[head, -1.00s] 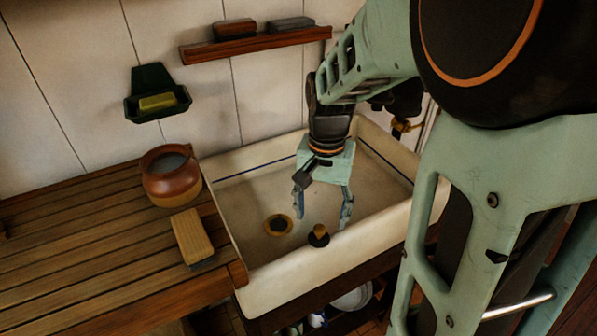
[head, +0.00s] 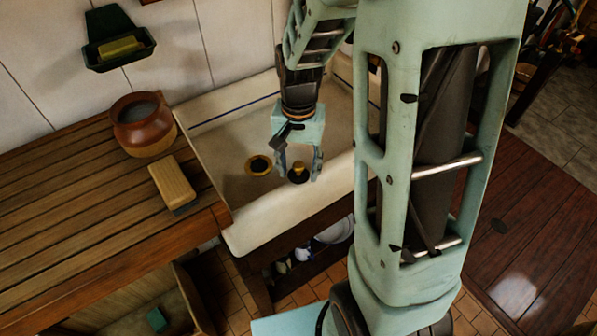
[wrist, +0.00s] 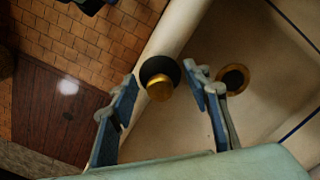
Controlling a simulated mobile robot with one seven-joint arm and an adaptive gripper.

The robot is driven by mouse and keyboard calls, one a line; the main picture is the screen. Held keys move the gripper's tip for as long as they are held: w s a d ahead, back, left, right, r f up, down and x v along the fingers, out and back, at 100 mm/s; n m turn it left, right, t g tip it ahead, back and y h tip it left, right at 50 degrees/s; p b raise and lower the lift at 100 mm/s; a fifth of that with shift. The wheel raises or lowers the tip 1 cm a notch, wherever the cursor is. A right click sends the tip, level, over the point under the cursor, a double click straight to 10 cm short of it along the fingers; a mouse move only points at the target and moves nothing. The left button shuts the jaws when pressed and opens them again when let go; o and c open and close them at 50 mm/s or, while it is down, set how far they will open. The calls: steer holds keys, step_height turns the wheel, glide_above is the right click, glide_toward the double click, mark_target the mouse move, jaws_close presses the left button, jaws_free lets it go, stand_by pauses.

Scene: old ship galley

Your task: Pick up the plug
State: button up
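The plug (head: 298,173) is a black disc with a brass-coloured knob. It is in the pale sink (head: 236,188), close to the front wall and right of the brass-ringed drain hole (head: 259,165). My gripper (head: 299,177) is open and points down over the plug, one finger to each side of it in the head view. In the wrist view the plug (wrist: 158,80) shows between the open fingertips, with nothing held. I cannot tell how far the fingertips are above it. The drain hole (wrist: 233,78) lies beyond the right finger.
The sink's front wall (head: 290,200) rises close to the plug. On the slatted wooden counter (head: 75,205) at left stand a brown pot (head: 144,140) and a brush (head: 173,182). A green soap holder (head: 120,55) hangs on the wall.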

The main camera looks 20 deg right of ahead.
steer(key=c, duration=0.9)
steer(key=shift+r, duration=0.15)
